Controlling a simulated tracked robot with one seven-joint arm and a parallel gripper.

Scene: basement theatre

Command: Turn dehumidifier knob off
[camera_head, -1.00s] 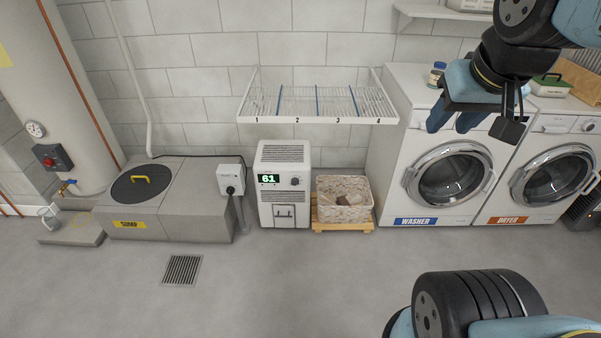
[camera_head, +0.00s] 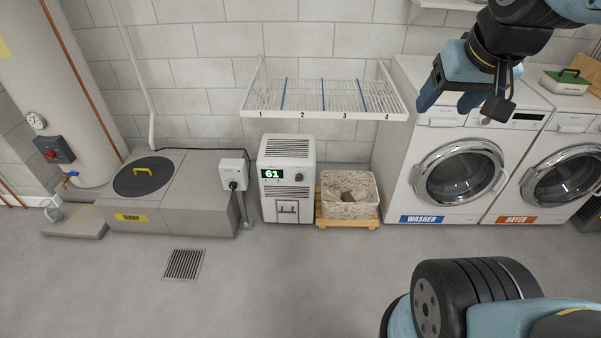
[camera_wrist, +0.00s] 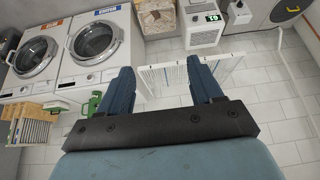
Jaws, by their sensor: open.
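The dehumidifier (camera_head: 287,212) is a white box on the floor against the block wall. Its green display reads 61. Its dark round knob (camera_head: 299,177) sits right of the display. The dehumidifier also shows upside down at the top of the wrist view (camera_wrist: 204,38). My gripper (camera_head: 448,105) is up at the right, in front of the washer's top, well apart from the dehumidifier. In the wrist view my gripper (camera_wrist: 163,85) has its two blue fingers wide apart with nothing held between them. The knob's exact setting is too small to read.
A wall-mounted wire rack (camera_head: 325,112) juts out above the dehumidifier. A wicker basket (camera_head: 348,209) on a wooden pallet stands close to its right. A sump cover (camera_head: 145,177) and outlet box (camera_head: 233,173) lie left. The washer (camera_head: 424,165) stands right.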

